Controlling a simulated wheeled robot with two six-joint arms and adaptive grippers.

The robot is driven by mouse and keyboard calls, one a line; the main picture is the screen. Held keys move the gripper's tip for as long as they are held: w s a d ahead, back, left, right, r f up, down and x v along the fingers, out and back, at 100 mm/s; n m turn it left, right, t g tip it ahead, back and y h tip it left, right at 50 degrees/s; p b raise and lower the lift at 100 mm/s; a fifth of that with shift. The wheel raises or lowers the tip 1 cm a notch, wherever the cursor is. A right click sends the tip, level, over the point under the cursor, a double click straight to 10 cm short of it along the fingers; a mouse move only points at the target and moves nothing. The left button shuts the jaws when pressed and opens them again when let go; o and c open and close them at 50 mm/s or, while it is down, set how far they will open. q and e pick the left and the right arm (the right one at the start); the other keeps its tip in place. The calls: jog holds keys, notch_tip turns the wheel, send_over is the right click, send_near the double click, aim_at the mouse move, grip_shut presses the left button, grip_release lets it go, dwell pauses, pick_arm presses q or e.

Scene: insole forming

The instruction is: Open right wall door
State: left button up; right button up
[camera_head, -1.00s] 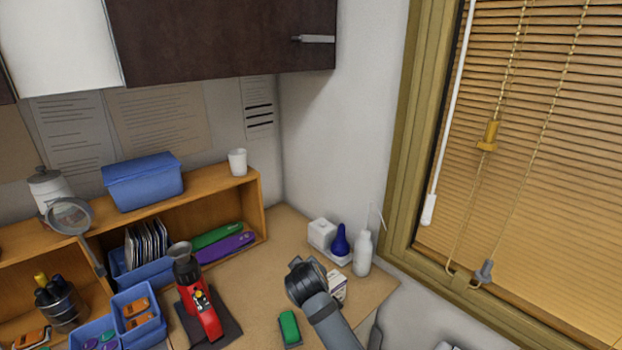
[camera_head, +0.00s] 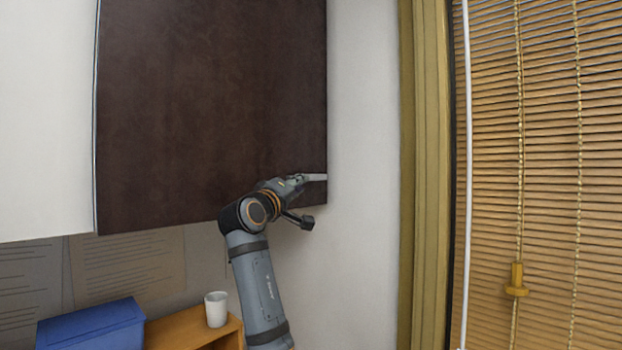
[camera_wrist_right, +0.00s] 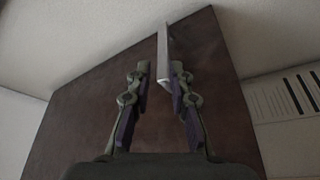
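The right wall door (camera_head: 210,100) is a dark brown cabinet front, and it looks shut. Its pale bar handle (camera_head: 317,177) is near the lower right corner. My right gripper (camera_head: 300,180) is at the handle, with the arm rising from below. In the right wrist view the two fingers (camera_wrist_right: 161,75) stand on either side of the handle (camera_wrist_right: 162,55). A gap shows on the left side, and the right finger is very close to the handle. The fingers look open, not clamped. My left gripper is not in view.
A white cabinet front (camera_head: 45,120) adjoins the door on the left. Below are a blue box (camera_head: 92,328), a white cup (camera_head: 216,309) and a wooden shelf (camera_head: 180,328). A window frame (camera_head: 425,170) with blinds stands at right. Bare wall lies between.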

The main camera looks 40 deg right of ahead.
aim_at(312, 178)
jog(key=p+x, duration=0.2)
jog(key=x, duration=0.1)
jog(key=p+x, duration=0.2)
jog(key=x, duration=0.1)
jog(key=p+x, duration=0.1)
jog(key=x, duration=0.2)
jog(key=shift+w+d+p, duration=0.2)
jog(key=shift+w+p, duration=0.2)
jog(key=shift+d, duration=0.15)
jog(key=shift+w, duration=0.15)
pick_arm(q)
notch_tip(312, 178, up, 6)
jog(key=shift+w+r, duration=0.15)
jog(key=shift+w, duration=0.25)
pick_arm(e)
grip_shut()
